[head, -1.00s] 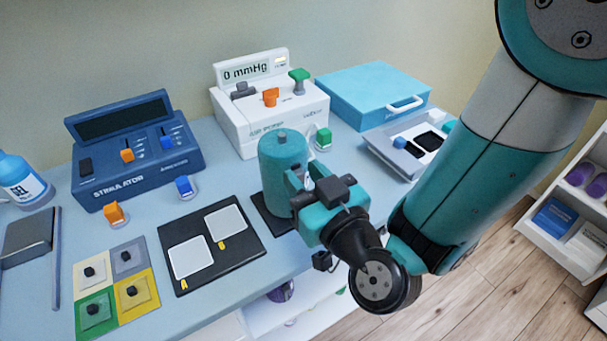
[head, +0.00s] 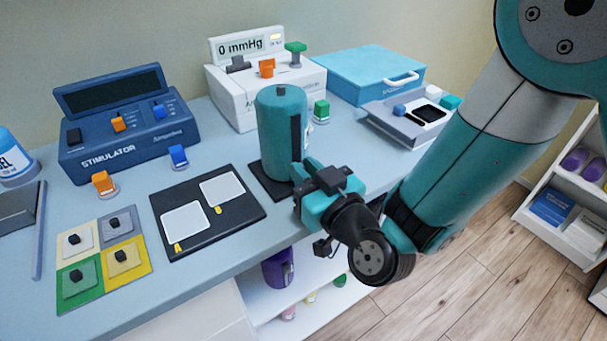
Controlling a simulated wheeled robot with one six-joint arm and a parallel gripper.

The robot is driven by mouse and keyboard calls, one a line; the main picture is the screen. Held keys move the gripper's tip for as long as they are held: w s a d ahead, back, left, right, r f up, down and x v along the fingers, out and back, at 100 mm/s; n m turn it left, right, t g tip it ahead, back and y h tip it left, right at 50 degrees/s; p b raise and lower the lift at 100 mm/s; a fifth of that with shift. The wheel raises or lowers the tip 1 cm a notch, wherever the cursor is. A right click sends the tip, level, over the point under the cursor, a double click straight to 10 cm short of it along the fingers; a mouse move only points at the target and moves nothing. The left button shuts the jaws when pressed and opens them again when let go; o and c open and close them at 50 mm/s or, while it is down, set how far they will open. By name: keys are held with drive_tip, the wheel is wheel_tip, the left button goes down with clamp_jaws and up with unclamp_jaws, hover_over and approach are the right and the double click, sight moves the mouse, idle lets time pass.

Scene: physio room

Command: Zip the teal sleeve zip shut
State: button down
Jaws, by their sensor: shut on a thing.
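The teal sleeve (head: 278,125) is an upright cylinder on a black base plate (head: 262,183), right of the middle of the work table. A dark zip strip (head: 297,133) runs down its right front side. My gripper (head: 303,175) is at the lower part of this strip, against the sleeve's side. It is shut on the sleeve zip low on the strip. The wrist and jaws hide the zip's pull and the bottom of the strip.
The white air pump (head: 262,105) reading 0 mmHg stands close behind the sleeve. A black board with white pads (head: 233,215) lies to its left, a blue stimulator (head: 130,130) beyond. A grey tray (head: 385,130) and blue case (head: 365,75) are at right.

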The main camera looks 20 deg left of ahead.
drive_tip(key=shift+s+d+f, duration=0.1)
drive_tip(key=shift+f, duration=0.2)
drive_tip(key=c, duration=1.1)
unclamp_jaws()
drive_tip(key=shift+r, duration=0.1)
